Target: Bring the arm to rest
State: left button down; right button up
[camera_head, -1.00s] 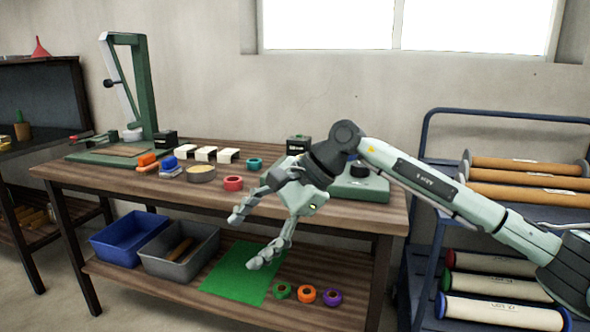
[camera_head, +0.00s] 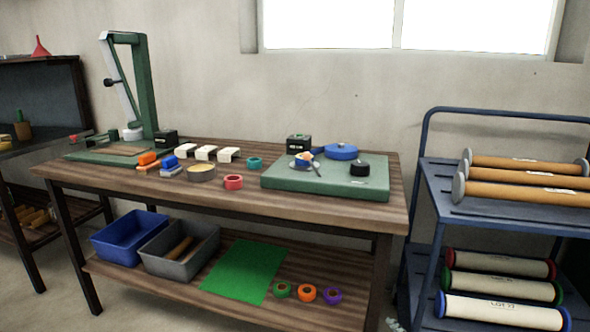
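A flat green cloth (camera_head: 243,272) lies on the lower shelf of the wooden workbench (camera_head: 330,216). It lies flat, with no folds that I can make out. My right arm is out of the picture except for a small pale sliver (camera_head: 396,325) at the bottom edge, which looks like part of its gripper. Too little of it shows to tell whether the fingers are open or shut. My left gripper is not in view.
A grey bin (camera_head: 207,250) and blue bin (camera_head: 130,232) stand left of the cloth, several tape rolls (camera_head: 307,293) to its right. A blue cart (camera_head: 440,195) with rolls stands right.

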jog(key=s+d+f+m+g, duration=0.2)
jog(key=s+f, duration=0.4)
jog(key=s, duration=0.3)
jog(key=s+d+f+m+g, duration=0.3)
jog(key=s+f, duration=0.3)
jog(key=s, duration=0.3)
jog(key=s+d+f+m+g+h, duration=0.1)
jog(key=s+d+f+m+g, duration=0.2)
jog(key=s+f, duration=0.3)
jog(key=s+g, duration=0.1)
jog(key=s, duration=0.2)
jog(key=shift+s+f+g, duration=0.25)
jog(key=shift+s+g, duration=0.1)
jog(key=shift+g, duration=0.05)
